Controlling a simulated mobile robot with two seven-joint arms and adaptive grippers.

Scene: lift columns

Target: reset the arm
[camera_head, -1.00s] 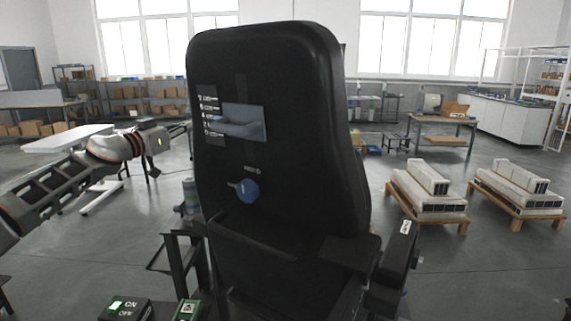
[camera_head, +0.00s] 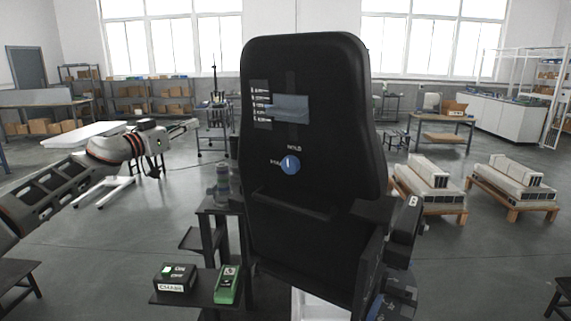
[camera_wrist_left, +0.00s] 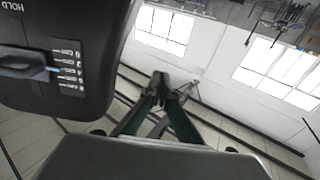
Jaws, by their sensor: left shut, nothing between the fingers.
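My left gripper (camera_head: 154,168) is at the end of my left arm, left of the black chair back, and small and dark in the head view. In the left wrist view its fingers (camera_wrist_left: 165,88) converge with nothing between them. The gripper is shut and apart from the chair. In the left wrist view the chair back (camera_wrist_left: 95,85) fills the upper left, close to the gripper.
A low stand in front holds a black switch box (camera_head: 176,277) and a green box (camera_head: 228,285). A grey can (camera_head: 222,180) stands beside the chair. Pallets with white blocks (camera_head: 430,175) are at right. A white table (camera_head: 65,137) lies behind my left arm. The floor at left is open.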

